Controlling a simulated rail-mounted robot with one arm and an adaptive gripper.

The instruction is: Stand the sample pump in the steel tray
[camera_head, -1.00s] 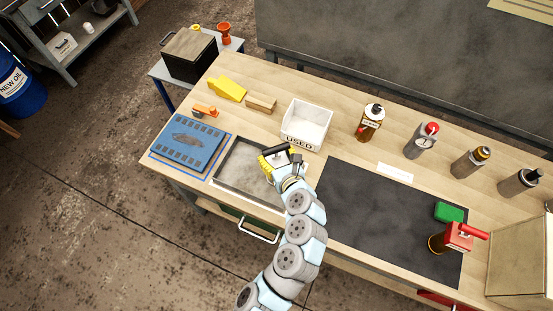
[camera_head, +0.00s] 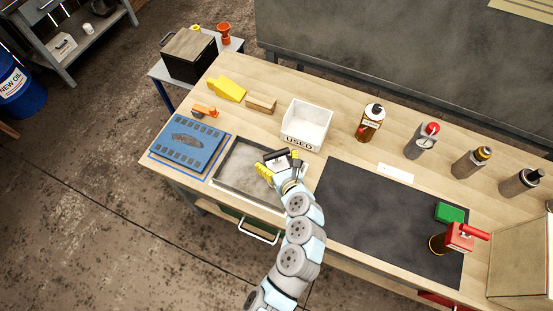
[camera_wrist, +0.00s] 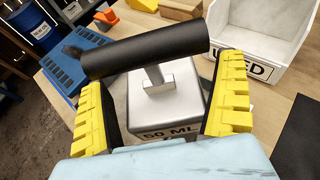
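The sample pump, with a black bar handle (camera_wrist: 146,52) and a pale body marked "50 ML" (camera_wrist: 165,110), is between my gripper's fingers in the wrist view. It appears upright in the back right part of the steel tray (camera_head: 225,180); its base is hidden. In the head view its black handle (camera_head: 276,156) shows beside my gripper (camera_head: 280,165). My gripper (camera_wrist: 163,100) has yellow ribbed fingers spread apart, one on each side of the pump body. Narrow gaps show between the fingers and the body, so it looks open.
A white bin marked "USED" (camera_head: 306,125) stands just behind the tray. A blue mat (camera_head: 188,143) lies to the left and a black mat (camera_head: 375,215) to the right. Several bottles stand along the back; a red-topped one (camera_head: 457,238) is at the mat's right.

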